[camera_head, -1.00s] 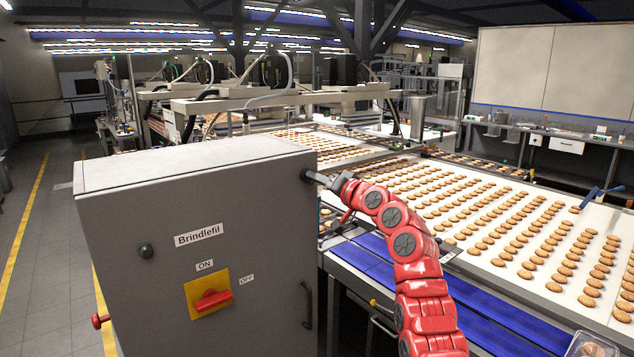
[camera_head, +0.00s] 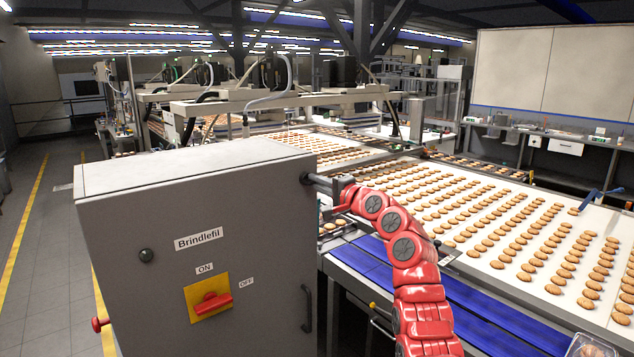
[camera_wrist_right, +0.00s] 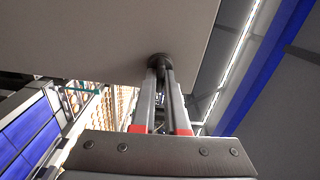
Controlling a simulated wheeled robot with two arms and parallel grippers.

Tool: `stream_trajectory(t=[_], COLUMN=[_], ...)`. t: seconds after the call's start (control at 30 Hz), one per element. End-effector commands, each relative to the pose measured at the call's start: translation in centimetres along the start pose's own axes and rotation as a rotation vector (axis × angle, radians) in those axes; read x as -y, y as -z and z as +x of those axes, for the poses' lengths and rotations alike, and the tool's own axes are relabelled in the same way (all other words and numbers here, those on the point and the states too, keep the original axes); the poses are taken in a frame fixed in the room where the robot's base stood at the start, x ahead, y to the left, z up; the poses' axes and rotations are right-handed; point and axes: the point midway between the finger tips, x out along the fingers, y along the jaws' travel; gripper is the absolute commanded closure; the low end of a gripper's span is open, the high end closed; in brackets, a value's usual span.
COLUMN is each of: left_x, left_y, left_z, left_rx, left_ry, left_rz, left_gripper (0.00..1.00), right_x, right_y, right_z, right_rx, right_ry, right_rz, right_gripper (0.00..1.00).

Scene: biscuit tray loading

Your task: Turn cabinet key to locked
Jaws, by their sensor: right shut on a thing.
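The grey cabinet (camera_head: 245,260) labelled Brindlefil stands at the left front in the head view. Its key and dark round lock (camera_head: 306,178) are on the upper right side, near the back of the front door edge. My right gripper (camera_head: 319,181) reaches this lock from the right and is shut on the key. In the right wrist view, the gripper's fingers (camera_wrist_right: 160,84) meet at the dark lock (camera_wrist_right: 160,61) on the cabinet's plain side (camera_wrist_right: 100,40). The fingers mostly hide the key, so its exact angle cannot be told. My left gripper is not in view.
A blue-edged conveyor (camera_head: 470,310) with rows of biscuits runs close at the right. The floor at left is clear.

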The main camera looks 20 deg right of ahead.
Motion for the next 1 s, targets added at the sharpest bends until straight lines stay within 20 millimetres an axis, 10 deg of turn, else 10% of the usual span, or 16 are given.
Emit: stream_trajectory(t=[0.7,0.87,1.0], left_x=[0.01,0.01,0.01], left_y=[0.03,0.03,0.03], left_z=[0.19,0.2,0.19], left_rx=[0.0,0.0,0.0], left_ry=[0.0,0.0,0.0], left_rz=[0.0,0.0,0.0], left_gripper=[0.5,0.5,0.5], right_x=[-0.03,-0.04,-0.05], right_y=[0.11,0.09,0.06], right_z=[-0.04,-0.04,-0.03], right_rx=[-0.002,-0.002,-0.001], right_ry=[0.001,0.0,0.0], right_rz=[0.071,0.07,0.07], right_gripper=[1.0,0.6,0.59])
